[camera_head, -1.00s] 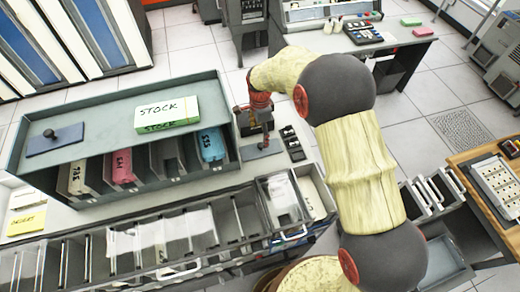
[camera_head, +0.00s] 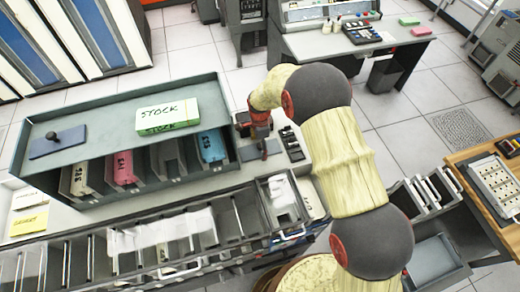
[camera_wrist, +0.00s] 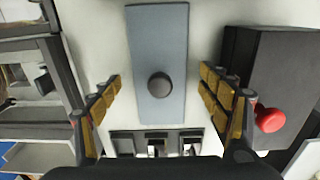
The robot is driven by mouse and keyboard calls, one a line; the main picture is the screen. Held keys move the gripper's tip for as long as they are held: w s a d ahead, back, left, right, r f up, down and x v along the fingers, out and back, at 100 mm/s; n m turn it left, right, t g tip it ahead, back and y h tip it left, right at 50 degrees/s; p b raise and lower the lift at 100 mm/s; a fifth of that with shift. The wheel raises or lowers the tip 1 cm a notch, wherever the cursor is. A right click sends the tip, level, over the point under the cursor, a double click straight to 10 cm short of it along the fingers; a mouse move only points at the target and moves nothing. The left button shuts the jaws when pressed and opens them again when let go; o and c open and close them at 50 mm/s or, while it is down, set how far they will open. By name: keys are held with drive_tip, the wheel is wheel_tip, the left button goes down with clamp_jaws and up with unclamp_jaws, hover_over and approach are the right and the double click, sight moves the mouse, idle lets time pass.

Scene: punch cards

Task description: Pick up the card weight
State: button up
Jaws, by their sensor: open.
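A blue-grey plate with a dark round knob, the card weight (camera_wrist: 158,25), lies flat on the pale counter in the wrist view. In the head view its plate (camera_head: 266,153) shows in part just below my gripper (camera_head: 259,120). In the wrist view my gripper (camera_wrist: 160,78) is open and empty, one finger on each side of the plate, with the knob between the fingertips. I see no contact with the knob. A second similar plate with a knob (camera_head: 57,143) lies on the left of the grey rack's top.
A dark box (camera_wrist: 270,75) with a red button stands close to the right finger. A dark switch block (camera_wrist: 155,142) is beside the plate's lower end. The grey rack (camera_head: 105,118) holds coloured cards and a STOCK card block (camera_head: 168,115). Card trays (camera_head: 150,240) line the front.

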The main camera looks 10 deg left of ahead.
drive_tip(key=shift+c, duration=0.4)
drive_tip(key=c, duration=1.9)
clamp_jaws()
